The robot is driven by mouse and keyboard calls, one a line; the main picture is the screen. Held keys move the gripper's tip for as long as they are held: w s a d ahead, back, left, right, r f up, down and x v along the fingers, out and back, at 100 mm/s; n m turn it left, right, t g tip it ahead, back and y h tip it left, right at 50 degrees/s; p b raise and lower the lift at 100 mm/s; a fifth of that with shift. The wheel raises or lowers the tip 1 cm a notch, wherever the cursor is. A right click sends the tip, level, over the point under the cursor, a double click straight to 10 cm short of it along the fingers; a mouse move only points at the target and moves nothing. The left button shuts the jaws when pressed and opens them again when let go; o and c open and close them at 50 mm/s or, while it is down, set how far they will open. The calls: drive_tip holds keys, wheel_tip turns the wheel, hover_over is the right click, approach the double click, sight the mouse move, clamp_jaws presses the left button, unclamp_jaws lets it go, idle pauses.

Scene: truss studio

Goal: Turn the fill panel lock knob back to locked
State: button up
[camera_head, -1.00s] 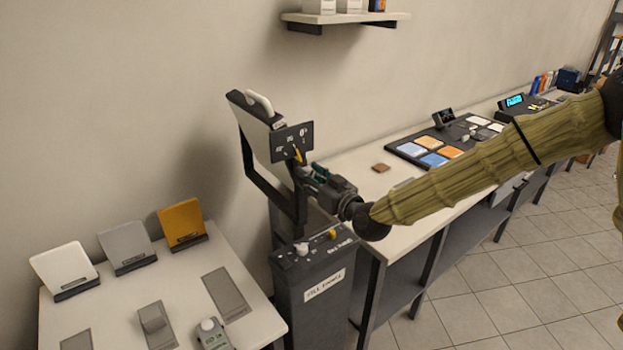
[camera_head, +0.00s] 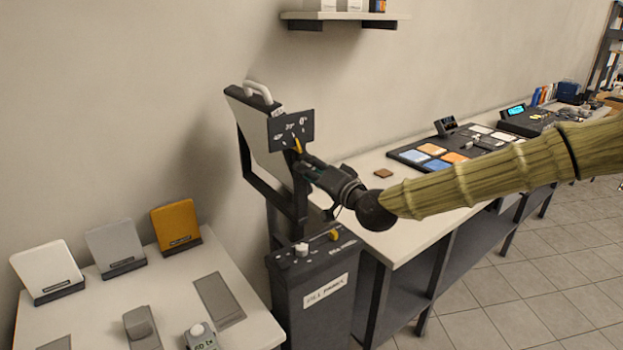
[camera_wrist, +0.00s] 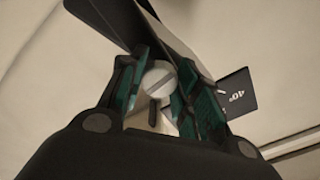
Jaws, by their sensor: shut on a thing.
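The fill panel (camera_head: 243,128) is a pale tilted plate with a white handle on a dark bracket. A dark scale plate (camera_head: 291,130) with white marks and a yellow pointer (camera_head: 298,145) sits at its right side. My gripper (camera_head: 303,168) is at the panel, just below the pointer. In the wrist view, a round pale knob (camera_wrist: 160,77) with a slot across its face lies between the green finger pads of my gripper (camera_wrist: 168,85), which is shut on it. In the head view my gripper hides the knob. The scale plate's "40°" mark shows in the wrist view (camera_wrist: 237,97).
A dark pedestal (camera_head: 310,270) with a front label, a white knob and a yellow knob stands under the panel. A white table (camera_head: 60,330) with upright plates is at left. A long workbench (camera_head: 400,240) lies at right, below my arm. A wall shelf (camera_head: 340,17) is above.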

drive_tip(key=shift+d+m+b, duration=0.1)
drive_tip(key=shift+m+b, duration=0.6)
drive_tip(key=shift+m, duration=0.3)
drive_tip(key=o, duration=1)
drive_tip(key=v, duration=1.2)
